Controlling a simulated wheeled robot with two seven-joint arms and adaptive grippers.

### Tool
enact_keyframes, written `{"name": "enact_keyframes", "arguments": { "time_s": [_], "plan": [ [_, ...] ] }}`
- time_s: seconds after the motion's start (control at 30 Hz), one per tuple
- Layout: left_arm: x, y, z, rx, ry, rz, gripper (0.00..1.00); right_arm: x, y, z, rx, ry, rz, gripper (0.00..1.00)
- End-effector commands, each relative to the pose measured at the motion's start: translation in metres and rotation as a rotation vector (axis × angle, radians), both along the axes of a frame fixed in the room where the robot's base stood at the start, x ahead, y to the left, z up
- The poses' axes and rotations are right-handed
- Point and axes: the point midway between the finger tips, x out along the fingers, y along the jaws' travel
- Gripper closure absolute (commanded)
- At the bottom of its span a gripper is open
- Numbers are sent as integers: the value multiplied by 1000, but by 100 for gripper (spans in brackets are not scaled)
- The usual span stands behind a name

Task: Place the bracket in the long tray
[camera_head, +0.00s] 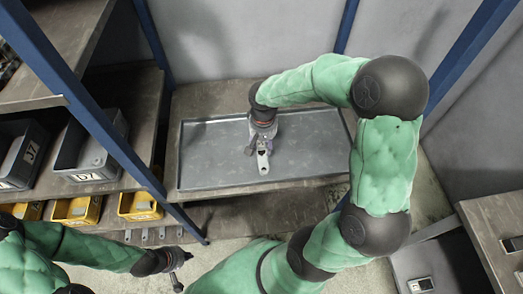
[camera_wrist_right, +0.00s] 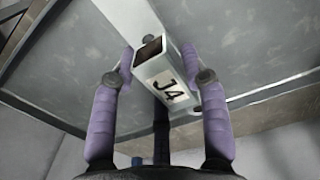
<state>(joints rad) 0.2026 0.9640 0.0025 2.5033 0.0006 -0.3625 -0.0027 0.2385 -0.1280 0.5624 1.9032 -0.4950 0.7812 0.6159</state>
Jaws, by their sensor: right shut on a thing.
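The bracket (camera_head: 263,161) is a grey metal piece with a hole near its end. In the wrist view the bracket (camera_wrist_right: 168,80) shows a white label reading J4. My right gripper (camera_head: 262,143) is shut on it; in the wrist view its purple fingers (camera_wrist_right: 160,57) press on both sides. The long tray (camera_head: 205,172) is a shallow grey metal tray on a shelf. The bracket is over the middle of the tray; whether it touches the floor of the tray is unclear. My left gripper (camera_head: 180,268) is low at the left, its fingers apart and empty.
A blue post (camera_head: 100,120) slants in front of the left shelves. Grey bins (camera_head: 85,160), one labelled J7, and yellow bins (camera_head: 140,206) stand there. A brown bench (camera_head: 495,235) is at the right. Most of the tray floor is bare.

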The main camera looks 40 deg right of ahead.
Motion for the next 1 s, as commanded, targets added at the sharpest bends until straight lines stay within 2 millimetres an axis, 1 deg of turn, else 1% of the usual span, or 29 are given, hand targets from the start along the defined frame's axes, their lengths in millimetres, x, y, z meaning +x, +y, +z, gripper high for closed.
{"name": "enact_keyframes", "arguments": {
  "time_s": [0.03,0.27,0.33,0.5,0.53,0.6,0.83,0.97,1.0],
  "plan": [
    [0,0,-4,0,0,0,100,4,-1,-6,0,0,0,100],
    [0,0,-7,0,0,0,100,12,-4,-15,0,-1,0,100],
    [0,0,-9,0,0,0,100,16,-5,-21,0,0,-1,100],
    [0,0,-25,0,0,0,100,17,-5,-47,0,0,-1,100],
    [0,0,-27,0,0,0,100,17,-6,-50,0,0,-1,100],
    [0,0,-28,0,0,0,100,17,-6,-52,0,-1,-2,100],
    [0,0,-26,0,0,0,100,17,-5,-50,-1,-2,-1,100],
    [0,0,-29,0,0,0,100,17,-5,-54,0,-1,-1,100],
    [0,0,-28,0,0,0,100,17,-5,-54,0,0,-1,49]
  ]
}}
